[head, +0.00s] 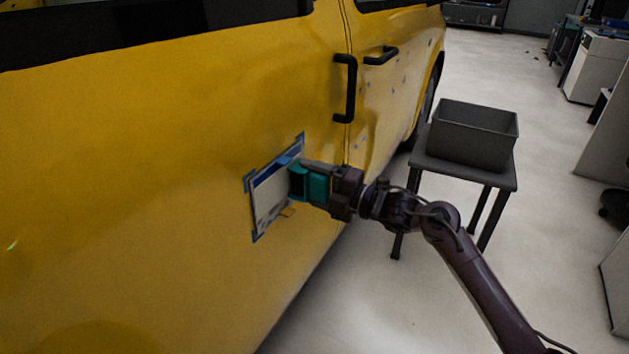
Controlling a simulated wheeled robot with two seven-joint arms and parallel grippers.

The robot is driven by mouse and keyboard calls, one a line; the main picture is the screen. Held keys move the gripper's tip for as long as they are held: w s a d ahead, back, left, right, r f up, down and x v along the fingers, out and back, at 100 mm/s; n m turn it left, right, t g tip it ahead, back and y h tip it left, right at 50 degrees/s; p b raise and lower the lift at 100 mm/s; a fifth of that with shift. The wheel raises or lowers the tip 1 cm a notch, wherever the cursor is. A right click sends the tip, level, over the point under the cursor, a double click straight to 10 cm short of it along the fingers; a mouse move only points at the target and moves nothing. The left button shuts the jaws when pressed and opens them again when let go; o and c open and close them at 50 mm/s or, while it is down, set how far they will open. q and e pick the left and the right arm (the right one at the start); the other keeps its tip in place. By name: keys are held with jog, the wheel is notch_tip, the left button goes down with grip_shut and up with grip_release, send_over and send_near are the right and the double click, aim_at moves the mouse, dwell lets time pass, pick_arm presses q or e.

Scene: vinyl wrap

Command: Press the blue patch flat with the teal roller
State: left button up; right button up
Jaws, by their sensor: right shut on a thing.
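The patch (268,200) is on the yellow van's side. It looks pale in the middle, with blue along its top edge and blue corners. My right gripper (325,188) is shut on the teal roller (308,186). The roller is at the right part of the patch and hides some of it. I cannot tell whether the roller touches the surface. My left gripper is not in view.
The yellow van (150,180) fills the left side, with black door handles (346,90) above the patch. A small dark table (428,168) with an open grey bin (472,148) stands at the right, behind my right arm. The floor around it is mostly clear.

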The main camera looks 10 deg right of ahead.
jog(key=shift+s, duration=0.1)
jog(key=shift+s+a+p, duration=0.4)
jog(key=shift+s+a, duration=0.25)
jog(key=shift+s, duration=0.2)
jog(key=shift+s+a+p, duration=0.35)
jog(key=shift+s+a, duration=0.3)
jog(key=shift+s, duration=0.2)
jog(key=shift+s+a, duration=0.45)
jog(key=shift+s, duration=0.15)
jog(key=shift+s+a+p, duration=0.2)
jog(key=shift+s+p, duration=0.1)
jog(key=shift+p, duration=0.05)
jog(key=shift+s+a, duration=0.65)
jog(key=shift+s, duration=0.25)
